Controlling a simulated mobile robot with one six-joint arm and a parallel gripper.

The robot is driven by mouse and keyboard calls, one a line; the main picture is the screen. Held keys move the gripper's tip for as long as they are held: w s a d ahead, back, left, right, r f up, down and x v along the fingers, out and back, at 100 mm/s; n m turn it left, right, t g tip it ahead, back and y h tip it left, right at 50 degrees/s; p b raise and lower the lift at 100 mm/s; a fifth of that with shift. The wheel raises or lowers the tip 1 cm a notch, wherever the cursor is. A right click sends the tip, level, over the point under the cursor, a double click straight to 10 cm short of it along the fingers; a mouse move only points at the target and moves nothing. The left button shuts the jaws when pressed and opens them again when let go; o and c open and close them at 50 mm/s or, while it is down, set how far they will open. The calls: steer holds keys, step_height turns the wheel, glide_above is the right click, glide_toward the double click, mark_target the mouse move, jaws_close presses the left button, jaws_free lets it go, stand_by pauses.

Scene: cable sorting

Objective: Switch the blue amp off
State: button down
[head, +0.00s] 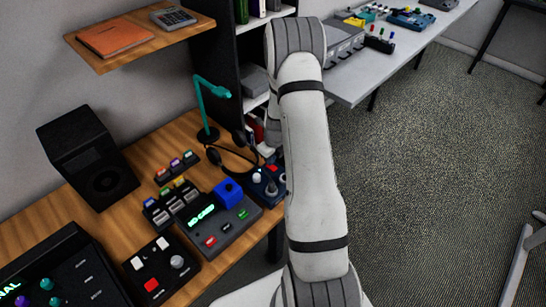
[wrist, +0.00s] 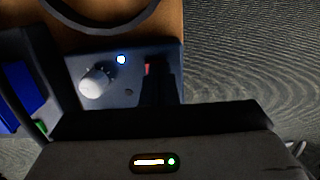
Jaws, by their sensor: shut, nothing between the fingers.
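The blue amp (head: 262,186) is a small dark blue box at the desk's right edge, partly hidden by my arm in the head view. In the wrist view the amp (wrist: 112,99) shows a pale knob (wrist: 96,81), a lit bluish-white lamp (wrist: 121,59) and a small red switch part (wrist: 148,69). My gripper (wrist: 168,75) is shut and empty, its dark fingers over the amp's right part, close beside the red part. They partly cover that area, so contact and the switch's position cannot be told. In the head view the gripper is hidden behind my arm.
A headset (head: 232,158) lies behind the amp. A card reader (head: 218,222) with a blue block (head: 228,192) stands left of it. A control box (head: 160,272) with a red button is nearer. Open floor (head: 420,180) lies to the right.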

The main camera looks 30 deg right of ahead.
steer(key=shift+f, duration=0.35)
steer(key=shift+r, duration=0.2)
steer(key=shift+s+f, duration=0.1)
steer(key=shift+s+d, duration=0.1)
steer(key=shift+s, duration=0.2)
steer(key=shift+s+d, duration=0.15)
steer(key=shift+s, duration=0.2)
steer(key=shift+r, duration=0.2)
